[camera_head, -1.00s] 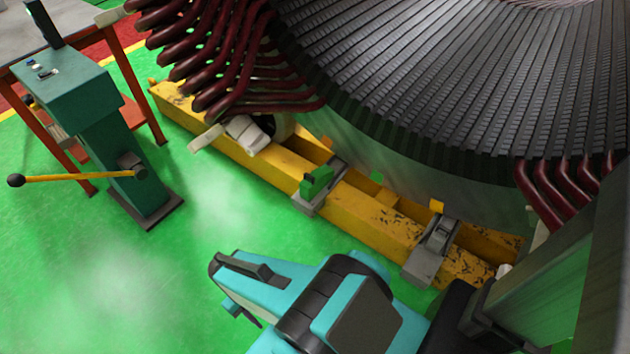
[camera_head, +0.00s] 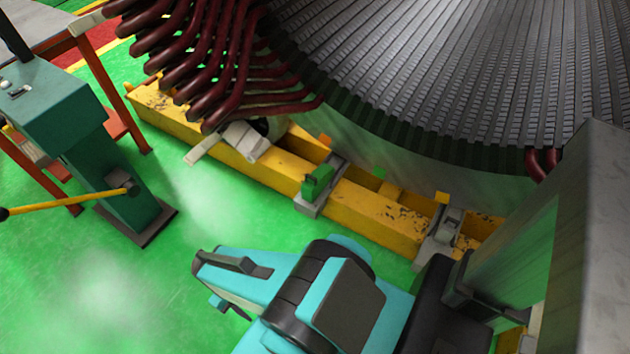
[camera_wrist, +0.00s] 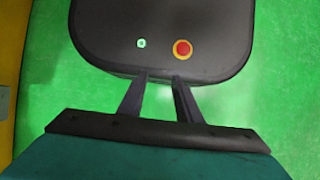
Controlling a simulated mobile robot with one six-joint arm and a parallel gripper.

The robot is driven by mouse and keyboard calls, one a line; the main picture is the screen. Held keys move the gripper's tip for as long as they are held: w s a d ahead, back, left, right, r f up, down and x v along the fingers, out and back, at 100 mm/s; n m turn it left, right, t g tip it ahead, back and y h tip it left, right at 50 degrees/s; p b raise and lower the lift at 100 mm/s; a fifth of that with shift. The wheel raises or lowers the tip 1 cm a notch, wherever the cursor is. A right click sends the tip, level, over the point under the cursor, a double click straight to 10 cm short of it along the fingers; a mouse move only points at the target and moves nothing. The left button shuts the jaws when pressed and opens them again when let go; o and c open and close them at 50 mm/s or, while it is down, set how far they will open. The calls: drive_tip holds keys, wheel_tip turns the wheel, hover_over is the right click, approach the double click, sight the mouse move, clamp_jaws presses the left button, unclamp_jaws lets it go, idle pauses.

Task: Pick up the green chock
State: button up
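The green chock (camera_head: 318,183) is a small green block in the head view. It sits on a grey metal bracket (camera_head: 322,202) at the near side of the yellow beam (camera_head: 290,167), below the large stator. The chock is not in the wrist view.
The stator (camera_head: 450,90) with dark red bent bars (camera_head: 215,70) fills the back. A teal pedestal (camera_head: 60,110) with a yellow lever (camera_head: 60,203) stands at left beside an orange-framed table (camera_head: 75,40). Another grey bracket (camera_head: 440,235) is on the beam. Green floor between pedestal and beam is clear.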

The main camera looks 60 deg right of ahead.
drive_tip(key=shift+o, duration=0.6)
drive_tip(key=shift+w, duration=0.1)
drive_tip(key=w+d+f+t+y+b, duration=0.15)
drive_tip(key=w+d+b, duration=0.35)
drive_tip(key=w+d, duration=0.55)
drive_tip(key=w+d+r+t+y+b, duration=0.1)
drive_tip(key=w+d+t+b, duration=0.15)
drive_tip(key=d, duration=0.55)
drive_tip(key=w+d+r+t+b, duration=0.1)
drive_tip(key=w+d+t+b, duration=0.2)
drive_tip(key=d, duration=0.5)
drive_tip(key=s+d+r+t+h+b, duration=0.1)
drive_tip(key=s+d+r+b, duration=0.1)
drive_tip(key=d, duration=0.8)
drive_tip(key=s+d+r+t+b, duration=0.1)
drive_tip(key=s+d+r, duration=0.3)
drive_tip(key=d, duration=0.7)
drive_tip(key=s+d+r+t+h+b, duration=0.1)
drive_tip(key=s+d+r+b, duration=0.2)
drive_tip(key=d, duration=0.7)
drive_tip(key=shift+s+d+r+h+b, duration=0.15)
drive_tip(key=shift+s+r+h+b, duration=0.15)
drive_tip(key=shift+r+h+b, duration=0.1)
